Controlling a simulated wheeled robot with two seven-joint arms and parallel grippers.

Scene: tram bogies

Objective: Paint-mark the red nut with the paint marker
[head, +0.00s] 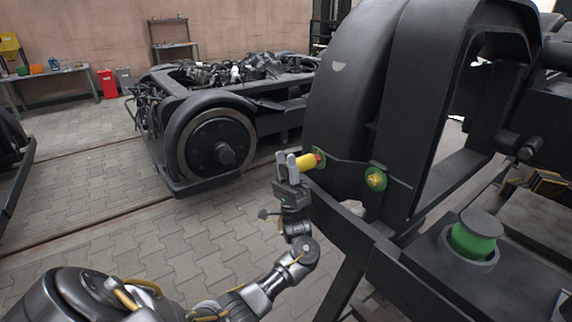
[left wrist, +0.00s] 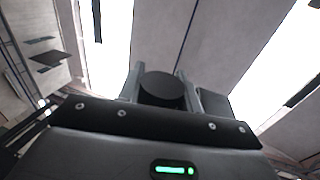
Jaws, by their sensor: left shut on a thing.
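My left gripper (head: 287,166) is shut on the yellow paint marker (head: 306,162), at the side of the dark bogie frame. The marker points right, its front end at the red nut (head: 319,158) on a green plate. I cannot tell whether the tip touches the nut, which is partly hidden by the marker. In the left wrist view, the round black end of the marker (left wrist: 162,90) shows between the two fingers. A second nut, yellowish (head: 376,180), sits on another green plate to the right. My right gripper is not in view.
The dark bogie frame (head: 345,212) fills the right side, with a green cylinder (head: 472,240) set in it. Another bogie (head: 215,140) stands behind to the left. The paved floor (head: 130,230) at left is clear. A red bin (head: 107,83) stands by the back wall.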

